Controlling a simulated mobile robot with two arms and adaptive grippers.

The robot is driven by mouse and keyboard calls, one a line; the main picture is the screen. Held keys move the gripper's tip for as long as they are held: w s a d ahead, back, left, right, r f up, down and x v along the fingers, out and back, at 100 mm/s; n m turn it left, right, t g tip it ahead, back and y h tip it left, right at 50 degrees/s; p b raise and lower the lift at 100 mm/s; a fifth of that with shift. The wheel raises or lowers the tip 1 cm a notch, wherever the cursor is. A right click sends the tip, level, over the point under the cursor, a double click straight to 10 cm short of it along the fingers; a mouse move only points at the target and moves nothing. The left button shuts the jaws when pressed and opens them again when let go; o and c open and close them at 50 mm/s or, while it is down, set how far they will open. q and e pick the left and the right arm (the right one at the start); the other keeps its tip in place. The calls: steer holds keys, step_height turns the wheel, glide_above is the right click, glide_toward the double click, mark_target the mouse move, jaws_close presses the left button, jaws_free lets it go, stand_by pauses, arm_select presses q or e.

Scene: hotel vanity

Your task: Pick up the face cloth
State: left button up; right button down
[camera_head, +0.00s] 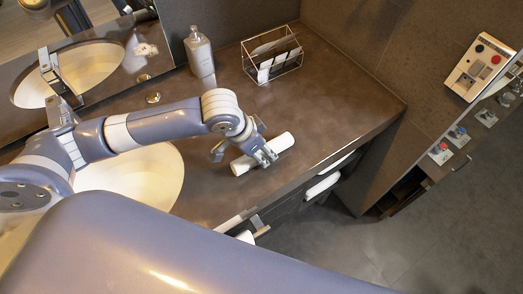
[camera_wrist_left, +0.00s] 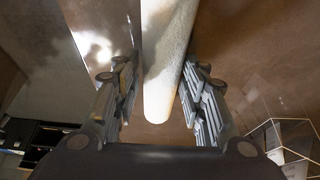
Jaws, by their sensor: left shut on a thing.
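The face cloth (camera_head: 281,143) is a white roll lying along the dark brown vanity top (camera_head: 215,200), right of the basin. My left gripper (camera_head: 244,154) reaches over it from above, with its fingers on either side of the roll. In the left wrist view the cloth (camera_wrist_left: 166,55) runs between the two ribbed fingers of my left gripper (camera_wrist_left: 163,95), which is shut on it. The cloth seems to be at or very near the counter surface; I cannot tell if there is a gap.
A bottle (camera_head: 199,52) and a wire-framed clear box (camera_head: 272,57) stand at the back of the counter. A white basin (camera_head: 150,178) with a tap lies left. White rolls (camera_head: 322,186) sit below the front edge. A wall panel (camera_head: 478,66) is at right.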

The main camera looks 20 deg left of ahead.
arm_select(q)
steer(key=r, duration=0.1)
steer(key=s+r+b, duration=0.1)
steer(key=shift+d+r, duration=0.15)
steer(key=shift+r, duration=0.25)
steer(key=s, duration=0.3)
steer(key=s+d+r, duration=0.1)
steer(key=s, duration=0.2)
steer(key=s+d+b, duration=0.1)
steer(key=s, duration=0.3)
steer(key=shift+d+r, duration=0.15)
steer(key=shift+d, duration=0.1)
steer(key=shift+s+d+r+p, duration=0.1)
steer(key=shift+s+d+p, duration=0.1)
steer(key=shift+s+p, duration=0.7)
steer(key=shift+s+d+p, duration=0.2)
steer(key=shift+s+p, duration=0.4)
steer(key=shift+p, duration=0.55)
steer(key=shift+s+d+r+p, duration=0.1)
steer(key=shift+s+d+p, duration=0.1)
steer(key=shift+s+p, duration=0.7)
steer(key=shift+w, duration=0.15)
